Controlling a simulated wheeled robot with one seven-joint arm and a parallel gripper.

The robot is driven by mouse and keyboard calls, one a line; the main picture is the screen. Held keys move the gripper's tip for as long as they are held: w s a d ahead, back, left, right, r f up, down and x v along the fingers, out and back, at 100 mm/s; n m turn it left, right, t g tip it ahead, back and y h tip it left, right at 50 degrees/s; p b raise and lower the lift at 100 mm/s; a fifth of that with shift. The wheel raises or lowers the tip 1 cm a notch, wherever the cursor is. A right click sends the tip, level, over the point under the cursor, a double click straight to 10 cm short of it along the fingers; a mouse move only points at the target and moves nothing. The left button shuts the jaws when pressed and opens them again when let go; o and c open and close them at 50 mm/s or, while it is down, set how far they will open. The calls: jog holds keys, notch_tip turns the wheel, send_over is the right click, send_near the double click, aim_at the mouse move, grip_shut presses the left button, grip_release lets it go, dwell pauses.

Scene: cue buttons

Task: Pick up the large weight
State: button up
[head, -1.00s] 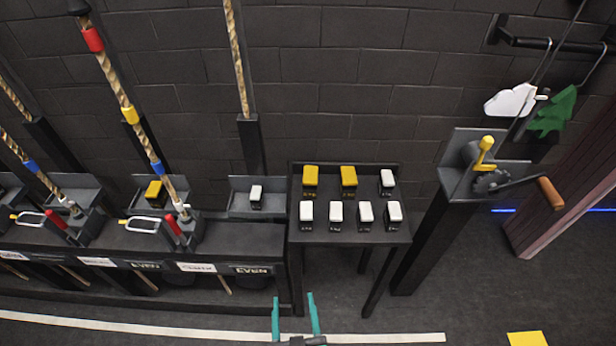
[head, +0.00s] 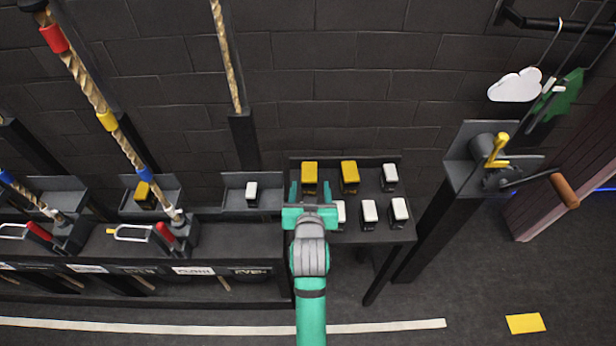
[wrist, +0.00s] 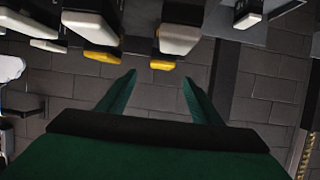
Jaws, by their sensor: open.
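Two weights with yellow tops, a left one (head: 310,172) and a right one (head: 349,173), stand in the back row of a dark stand (head: 375,236). They look slightly bigger than the white-topped weights, such as the back-right one (head: 390,173). My gripper (head: 313,190) is open and empty, in front of the left yellow weight in the head view.
More white weights (head: 370,211) stand in the front row. A shelf at left holds a single white weight (head: 251,190) and a yellow one (head: 144,192). A crank post (head: 490,165) stands right of the stand. A brick wall is behind; floor at right is mostly clear.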

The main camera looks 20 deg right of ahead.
aim_at(309, 172)
jog(key=x, duration=1)
jog(key=shift+w+a, duration=0.1)
jog(key=shift+w, duration=0.15)
grip_shut()
jog(key=shift+r, duration=0.3)
